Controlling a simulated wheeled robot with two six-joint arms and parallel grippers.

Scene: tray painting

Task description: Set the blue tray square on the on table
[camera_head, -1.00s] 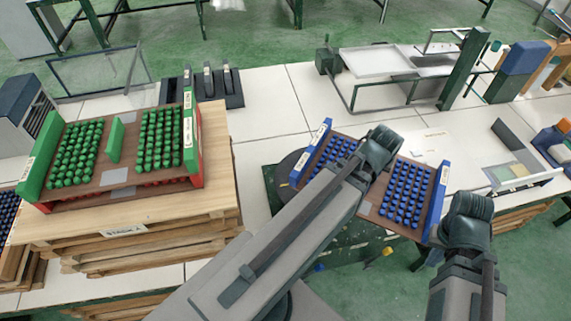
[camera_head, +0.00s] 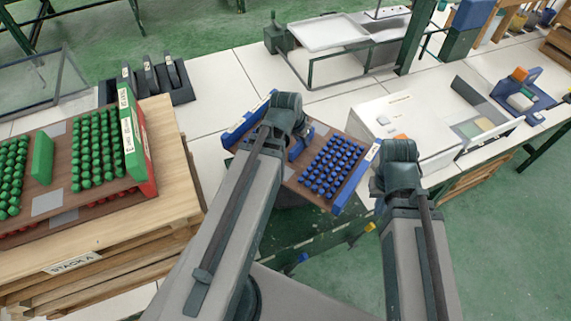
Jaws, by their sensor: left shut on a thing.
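The blue tray (camera_head: 291,171) has a brown bed with rows of blue pieces and raised blue ends. It lies at a slant in the picture, over the dark area at the table's front edge. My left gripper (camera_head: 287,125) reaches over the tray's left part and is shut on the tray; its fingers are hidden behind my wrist. My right gripper (camera_head: 398,168) is beside the tray's right blue end (camera_head: 357,180), with a small gap in the picture. Its fingers are hidden. I cannot tell whether the tray's underside touches anything.
A green-ended tray (camera_head: 73,130) with green pieces sits on a wooden stack (camera_head: 165,150) at left. A white box (camera_head: 415,120) stands close behind my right gripper. A metal rack (camera_head: 330,35) is at the back. White tabletop (camera_head: 225,80) is clear behind the blue tray.

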